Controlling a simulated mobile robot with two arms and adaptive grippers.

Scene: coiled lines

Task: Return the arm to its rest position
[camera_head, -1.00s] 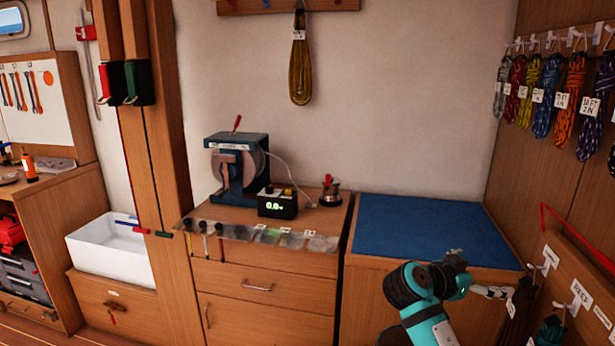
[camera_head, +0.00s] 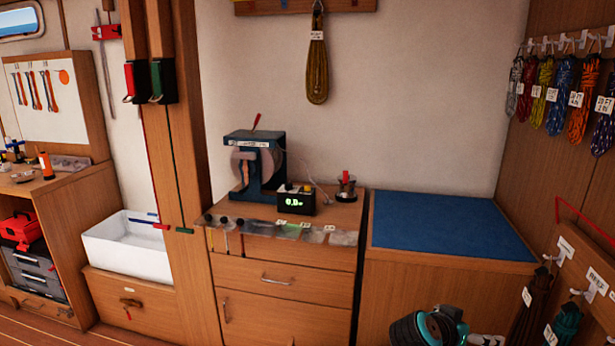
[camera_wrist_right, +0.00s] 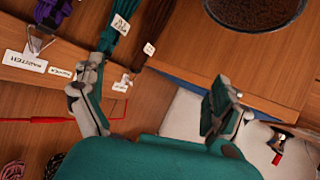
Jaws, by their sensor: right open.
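My right arm, teal and black, shows at the bottom of the head view, low in front of the blue-topped bench (camera_head: 450,225). Only part of my right gripper (camera_head: 487,341) shows there, cut by the lower edge. In the right wrist view my right gripper (camera_wrist_right: 157,104) has its two grey fingers wide apart, with nothing between them. Most of the arm is hidden below the head view. My left gripper is not in view.
Coiled lines (camera_head: 561,95) hang on hooks along the right wall. Darker coils (camera_head: 533,298) hang on a lower panel close to my right gripper. A grinder-like machine (camera_head: 254,165) stands on the drawer cabinet. The blue bench top is clear.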

